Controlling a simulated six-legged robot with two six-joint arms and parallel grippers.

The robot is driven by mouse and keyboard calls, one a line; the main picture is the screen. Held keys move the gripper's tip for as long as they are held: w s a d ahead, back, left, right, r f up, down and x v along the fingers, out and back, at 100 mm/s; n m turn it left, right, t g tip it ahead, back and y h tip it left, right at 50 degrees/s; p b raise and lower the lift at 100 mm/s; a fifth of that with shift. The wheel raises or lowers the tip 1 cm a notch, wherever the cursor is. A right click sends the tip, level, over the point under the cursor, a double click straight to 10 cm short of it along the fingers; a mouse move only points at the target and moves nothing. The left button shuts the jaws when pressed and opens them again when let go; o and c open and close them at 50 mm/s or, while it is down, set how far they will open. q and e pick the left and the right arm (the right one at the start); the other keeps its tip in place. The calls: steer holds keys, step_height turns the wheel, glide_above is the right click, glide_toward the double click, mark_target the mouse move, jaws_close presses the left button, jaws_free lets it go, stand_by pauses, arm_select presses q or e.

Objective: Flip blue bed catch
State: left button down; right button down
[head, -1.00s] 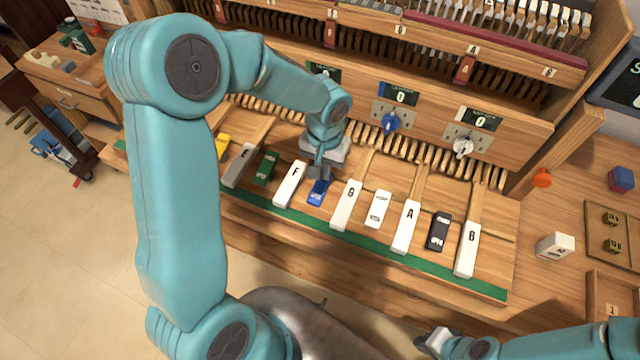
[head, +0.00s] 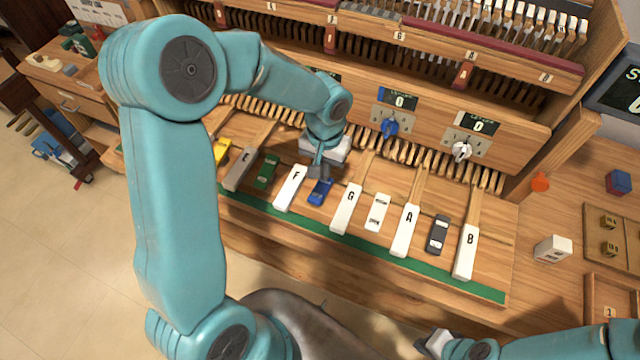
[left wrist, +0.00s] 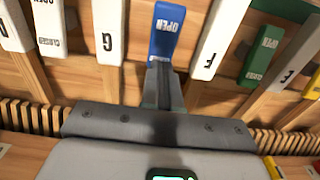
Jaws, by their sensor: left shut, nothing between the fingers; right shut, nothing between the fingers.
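The blue catch (head: 320,192) is a small blue block between the white F key (head: 291,188) and the white G key (head: 346,208). In the left wrist view the blue catch (left wrist: 167,30) shows the word OPEN on its face. My left gripper (head: 319,172) is shut and empty, with its fingertips at the blue catch's far end. In the left wrist view its fingertips (left wrist: 160,68) overlap the edge of the catch; I cannot tell whether they touch it. My right gripper (head: 438,342) is shut and empty at the bottom edge, away from the keys.
A green catch (head: 265,171) lies left of F, and white (head: 377,212) and black (head: 438,234) catches lie to the right. A blue knob (head: 389,128) and white knob (head: 462,151) sit on the panel behind. A white block (head: 553,249) stands on the right bench.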

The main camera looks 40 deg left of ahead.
mark_target(324, 183)
arm_select(q)
step_height(324, 183, up, 4)
steer(key=shift+r+p, duration=0.25)
steer(key=shift+p, duration=0.95)
steer(key=shift+s, duration=0.1)
